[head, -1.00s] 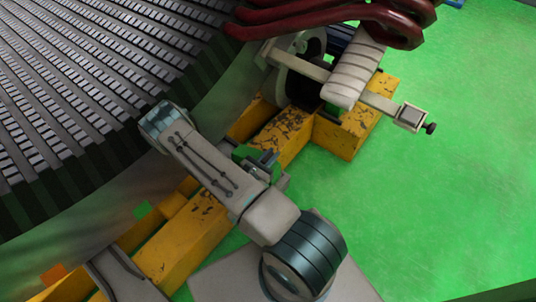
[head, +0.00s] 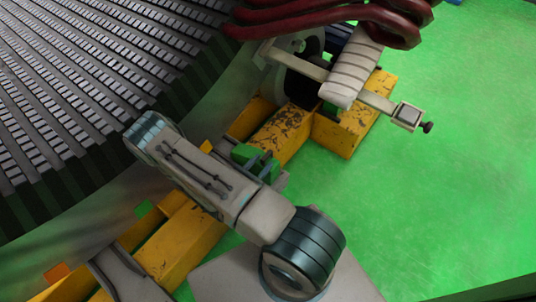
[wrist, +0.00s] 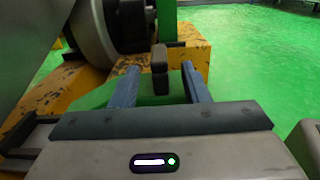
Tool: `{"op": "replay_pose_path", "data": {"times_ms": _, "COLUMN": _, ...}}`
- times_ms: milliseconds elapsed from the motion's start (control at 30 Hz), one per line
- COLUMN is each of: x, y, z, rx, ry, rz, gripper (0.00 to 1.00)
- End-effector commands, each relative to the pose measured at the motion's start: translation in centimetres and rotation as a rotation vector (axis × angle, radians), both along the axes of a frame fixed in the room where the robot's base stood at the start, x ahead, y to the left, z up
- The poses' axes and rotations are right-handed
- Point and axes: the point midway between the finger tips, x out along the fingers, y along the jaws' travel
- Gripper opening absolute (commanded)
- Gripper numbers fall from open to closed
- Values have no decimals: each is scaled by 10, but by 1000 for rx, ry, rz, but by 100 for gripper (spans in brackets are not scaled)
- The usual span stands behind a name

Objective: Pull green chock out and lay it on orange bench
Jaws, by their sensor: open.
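The green chock (head: 247,155) sits on the worn yellow-orange beam beside the curved stator wall in the head view, partly hidden by my arm. In the wrist view, its dark upright handle (wrist: 160,67) stands between the two fingers of my gripper (wrist: 160,88). The fingers are open, one on each side of the handle and apart from it. A green surface shows below the handle. A small orange patch (head: 57,272) shows at the lower left of the head view; I cannot tell if it is the orange bench.
The large slotted stator (head: 90,90) fills the upper left. Green floor (head: 450,160) is clear at right.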

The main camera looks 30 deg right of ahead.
Motion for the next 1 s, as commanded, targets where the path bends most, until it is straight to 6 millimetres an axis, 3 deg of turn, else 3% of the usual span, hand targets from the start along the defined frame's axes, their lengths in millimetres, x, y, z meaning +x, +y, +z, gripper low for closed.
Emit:
{"op": "replay_pose_path", "data": {"times_ms": 200, "x": -18, "y": 47, "z": 2, "rx": 0, "ry": 0, "rz": 3, "gripper": 42}}
{"op": "replay_pose_path", "data": {"times_ms": 400, "x": -29, "y": 71, "z": 0, "rx": 1, "ry": 1, "rz": 0, "gripper": 42}}
{"op": "replay_pose_path", "data": {"times_ms": 867, "x": -32, "y": 77, "z": 0, "rx": 1, "ry": 0, "rz": -3, "gripper": 42}}
{"op": "replay_pose_path", "data": {"times_ms": 1000, "x": -29, "y": 77, "z": 12, "rx": 18, "ry": -21, "rz": -43, "gripper": 42}}
